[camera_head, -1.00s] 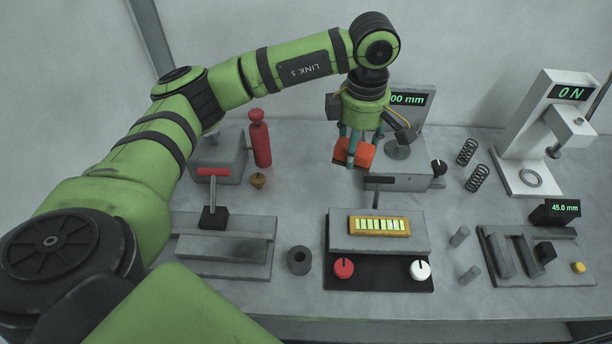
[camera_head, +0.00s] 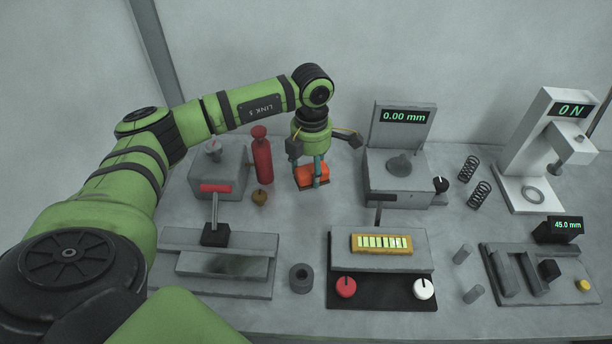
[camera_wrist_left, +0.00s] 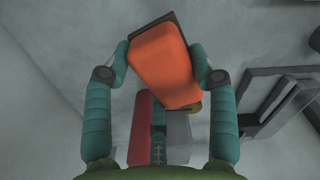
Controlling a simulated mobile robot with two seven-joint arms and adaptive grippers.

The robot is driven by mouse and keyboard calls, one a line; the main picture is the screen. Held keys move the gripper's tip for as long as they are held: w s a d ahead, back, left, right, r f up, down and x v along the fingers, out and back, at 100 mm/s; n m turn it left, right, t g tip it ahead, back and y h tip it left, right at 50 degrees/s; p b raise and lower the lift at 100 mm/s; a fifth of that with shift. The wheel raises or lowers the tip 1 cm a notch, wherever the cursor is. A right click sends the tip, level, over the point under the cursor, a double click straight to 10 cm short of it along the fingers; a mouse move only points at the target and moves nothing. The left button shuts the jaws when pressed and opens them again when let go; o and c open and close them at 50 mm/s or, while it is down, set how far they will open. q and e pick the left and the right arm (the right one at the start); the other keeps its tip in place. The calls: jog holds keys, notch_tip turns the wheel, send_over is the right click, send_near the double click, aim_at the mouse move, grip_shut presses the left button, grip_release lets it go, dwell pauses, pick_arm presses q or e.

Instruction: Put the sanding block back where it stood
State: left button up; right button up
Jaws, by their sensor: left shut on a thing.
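The sanding block (camera_head: 309,178) is orange with a dark edge strip. My left gripper (camera_head: 317,169) is shut on it, pointing down between the red bottle and the display machine. In the left wrist view the sanding block (camera_wrist_left: 162,62) sits between the two teal fingers, slightly tilted in the picture. Whether its underside touches the table is hard to tell. My right gripper is not in view.
A yellow-gauged panel (camera_head: 381,243) is in front, with bare table between.

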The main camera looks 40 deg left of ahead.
aim_at(306, 181)
pick_arm(q)
jog(key=shift+s+a+f, duration=0.15)
jog(key=shift+a+f, duration=0.3)
jog(key=shift+a, duration=0.05)
notch_tip(306, 181, down, 3)
jog(key=shift+f+p, duration=0.15)
jog(key=shift+p, duration=0.45)
jog(key=shift+f, duration=0.3)
jog(key=shift+f, duration=0.2)
jog(key=o, duration=1)
jog(key=shift+r, duration=0.1)
